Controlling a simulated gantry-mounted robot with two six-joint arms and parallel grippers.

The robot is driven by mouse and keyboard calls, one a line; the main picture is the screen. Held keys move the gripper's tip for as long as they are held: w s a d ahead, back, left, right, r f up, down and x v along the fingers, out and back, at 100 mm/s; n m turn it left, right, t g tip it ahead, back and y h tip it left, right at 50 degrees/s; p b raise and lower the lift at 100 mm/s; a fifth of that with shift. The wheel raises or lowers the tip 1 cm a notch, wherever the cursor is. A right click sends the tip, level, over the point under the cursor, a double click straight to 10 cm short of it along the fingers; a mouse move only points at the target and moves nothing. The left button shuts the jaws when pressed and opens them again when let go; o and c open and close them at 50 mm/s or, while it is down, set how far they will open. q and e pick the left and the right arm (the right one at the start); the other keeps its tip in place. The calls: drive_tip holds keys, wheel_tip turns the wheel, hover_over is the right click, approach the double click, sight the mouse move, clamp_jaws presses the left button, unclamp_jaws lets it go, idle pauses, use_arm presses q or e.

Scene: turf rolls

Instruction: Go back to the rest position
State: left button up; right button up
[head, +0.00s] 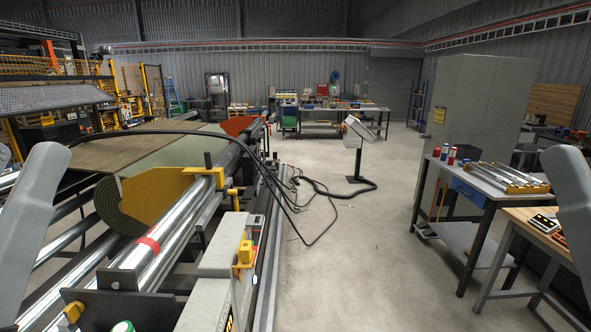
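A grey link of my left arm shows at the left edge of the head view, and a grey link of my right arm at the right edge. Neither gripper is in view, so I cannot see their fingers or anything in them. A dark green turf roll (108,204) lies at the left on the turf machine, its end partly hidden by a yellow plate (155,190). Steel rollers (168,232) with a red band run alongside it.
A grey control box (212,262) stands at the machine's near end. Black cables (322,190) trail over the floor. A workbench (490,185) with cans and metal bars and a wooden table (530,222) stand right, before a grey cabinet (475,115). The middle floor is mostly clear.

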use_arm(q)
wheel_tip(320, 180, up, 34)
drive_tip(key=p, duration=3.1)
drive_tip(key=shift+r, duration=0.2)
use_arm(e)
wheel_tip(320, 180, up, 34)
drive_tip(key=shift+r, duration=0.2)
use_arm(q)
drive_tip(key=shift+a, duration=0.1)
